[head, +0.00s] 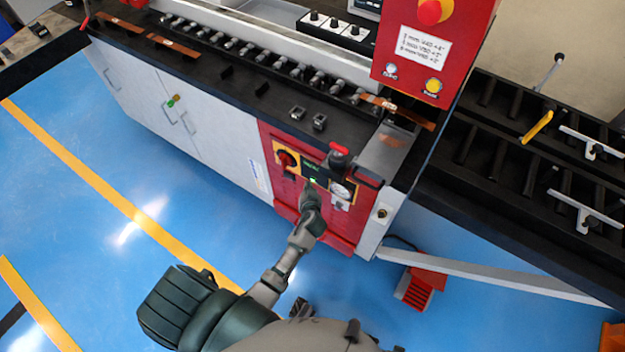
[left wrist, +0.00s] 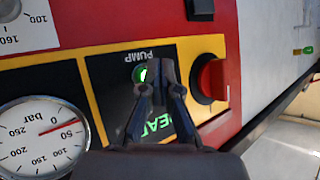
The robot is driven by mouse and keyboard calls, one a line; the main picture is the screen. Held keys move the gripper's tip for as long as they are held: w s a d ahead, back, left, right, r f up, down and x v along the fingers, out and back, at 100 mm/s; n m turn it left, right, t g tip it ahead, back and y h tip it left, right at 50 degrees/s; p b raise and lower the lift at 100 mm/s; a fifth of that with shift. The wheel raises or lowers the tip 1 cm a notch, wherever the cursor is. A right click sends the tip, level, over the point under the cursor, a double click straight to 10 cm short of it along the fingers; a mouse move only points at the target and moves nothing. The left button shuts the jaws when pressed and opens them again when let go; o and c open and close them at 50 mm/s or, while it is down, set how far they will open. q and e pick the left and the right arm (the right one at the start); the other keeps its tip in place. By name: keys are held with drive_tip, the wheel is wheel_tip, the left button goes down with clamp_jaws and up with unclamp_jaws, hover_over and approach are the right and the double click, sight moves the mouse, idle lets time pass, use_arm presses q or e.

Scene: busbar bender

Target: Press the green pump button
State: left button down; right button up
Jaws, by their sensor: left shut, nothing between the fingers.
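The green pump button (left wrist: 139,73) glows on a black, yellow-edged panel under the upside-down word PUMP in the left wrist view. In the head view it is a small green light (head: 313,181) on the machine's red front. My left gripper (left wrist: 156,72) is shut and empty, its fingertips in front of the button and hiding part of it. I cannot tell whether the tips touch the button. In the head view the left gripper (head: 311,190) reaches the panel just below the light. My right gripper is not in view.
A red rotary knob (left wrist: 212,79) sits right of the button, and a pressure gauge (left wrist: 42,137) lies lower left in the left wrist view. A red emergency stop (head: 434,11) is on the upper red box. A red foot pedal (head: 420,288) stands on the blue floor.

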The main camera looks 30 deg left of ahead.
use_arm(q)
drive_tip(key=shift+s, duration=0.2)
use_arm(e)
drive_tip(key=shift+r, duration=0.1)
use_arm(q)
drive_tip(key=s+p, duration=0.1)
drive_tip(key=s, duration=0.4)
drive_tip(key=shift+a, duration=0.2)
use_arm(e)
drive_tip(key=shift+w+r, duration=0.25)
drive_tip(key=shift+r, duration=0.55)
